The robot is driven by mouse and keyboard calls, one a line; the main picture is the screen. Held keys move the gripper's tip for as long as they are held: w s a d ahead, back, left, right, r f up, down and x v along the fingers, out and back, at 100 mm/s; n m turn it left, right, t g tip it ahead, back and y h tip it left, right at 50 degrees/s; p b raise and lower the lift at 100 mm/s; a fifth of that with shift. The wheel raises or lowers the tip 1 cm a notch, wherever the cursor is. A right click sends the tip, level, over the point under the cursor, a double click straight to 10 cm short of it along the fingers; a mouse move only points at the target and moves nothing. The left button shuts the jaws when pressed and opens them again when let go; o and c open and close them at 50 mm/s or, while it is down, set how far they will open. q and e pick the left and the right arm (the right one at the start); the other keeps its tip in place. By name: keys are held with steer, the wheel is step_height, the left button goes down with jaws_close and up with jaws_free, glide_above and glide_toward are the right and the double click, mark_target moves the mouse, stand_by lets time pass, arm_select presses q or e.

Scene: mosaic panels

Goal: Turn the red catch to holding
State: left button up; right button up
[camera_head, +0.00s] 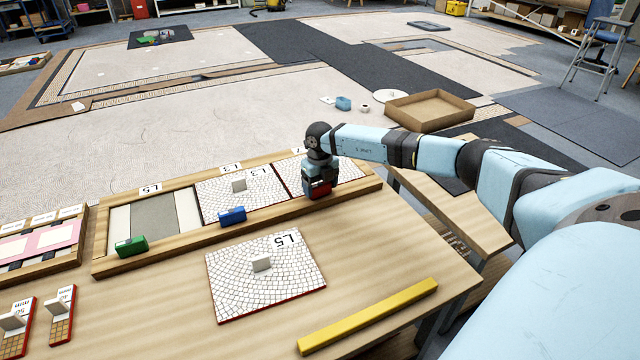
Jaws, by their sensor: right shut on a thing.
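The red catch (319,191) sits on the front rail of the wooden frame (166,257), at its right end. My right gripper (319,187) points down over the catch and is shut on it, hiding much of it. Which way the catch is turned cannot be told. Behind the gripper, a white mosaic panel (348,171) lies in the frame's right bay. The blue catch (232,215) and the green catch (131,245) stand on the same rail further left. My left gripper is not in view.
A loose mosaic panel marked L5 (241,292) lies on the table in front of the frame. A yellow bar (368,316) lies near the table's front right edge. Another mosaic panel (246,194) lies in the frame's middle bay. A wooden tray (430,109) stands beyond.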

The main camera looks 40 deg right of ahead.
steer(key=shift+r+n+p, duration=0.2)
steer(key=shift+n+p, duration=0.3)
steer(key=shift+n, duration=0.3)
steer(key=n+p, duration=0.1)
steer(key=n, duration=0.1)
steer(key=shift+n, duration=0.3)
steer(key=n+p, duration=0.1)
steer(key=n, duration=0.3)
steer(key=shift+f+n+p, duration=0.1)
steer(key=shift+n+p, duration=0.2)
steer(key=shift+p, duration=0.1)
steer(key=n, duration=0.3)
steer(key=shift+n, duration=0.3)
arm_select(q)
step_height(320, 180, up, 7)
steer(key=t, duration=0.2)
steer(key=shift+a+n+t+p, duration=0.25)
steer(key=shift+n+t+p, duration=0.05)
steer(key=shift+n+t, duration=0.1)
arm_select(e)
steer(key=n, duration=0.4)
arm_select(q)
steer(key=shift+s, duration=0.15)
arm_select(e)
steer(key=shift+n, duration=0.3)
steer(key=o, duration=0.9)
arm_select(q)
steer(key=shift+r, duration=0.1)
